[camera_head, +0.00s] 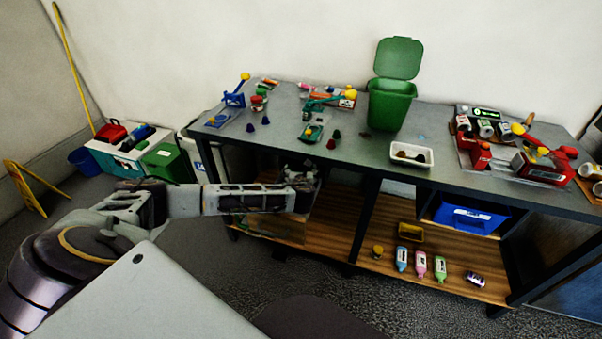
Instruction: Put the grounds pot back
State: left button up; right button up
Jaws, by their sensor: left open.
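I cannot tell for sure which thing is the grounds pot. A small yellow-brown pot (377,251) stands on the wooden lower shelf (340,237), left of several bottles. A green bin (390,103) with its lid raised stands at the back of the grey bench top (352,146). A white tray (411,153) with brown things in it lies at the bench's front edge. My left gripper (306,178) is open, in front of the bench's front edge, with nothing clearly held. It hides part of the shelf behind it. My right gripper is out of view.
Red machines and cans (510,150) crowd the bench's right end. Small coloured items and a blue stand (234,98) fill its left end. A yellow box (411,231) and a blue crate (468,217) sit below. The bench top beside the white tray is fairly clear.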

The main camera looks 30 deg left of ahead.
pick_arm(q)
jog(key=shift+v, duration=0.8)
jog(key=p+v, duration=0.1)
jog(key=v, duration=0.7)
jog(key=shift+s+d+r, duration=0.1)
jog(key=shift+s+d, duration=0.05)
jog(key=shift+s, duration=0.15)
jog(key=shift+p+v, duration=0.35)
jog(key=shift+v, duration=0.55)
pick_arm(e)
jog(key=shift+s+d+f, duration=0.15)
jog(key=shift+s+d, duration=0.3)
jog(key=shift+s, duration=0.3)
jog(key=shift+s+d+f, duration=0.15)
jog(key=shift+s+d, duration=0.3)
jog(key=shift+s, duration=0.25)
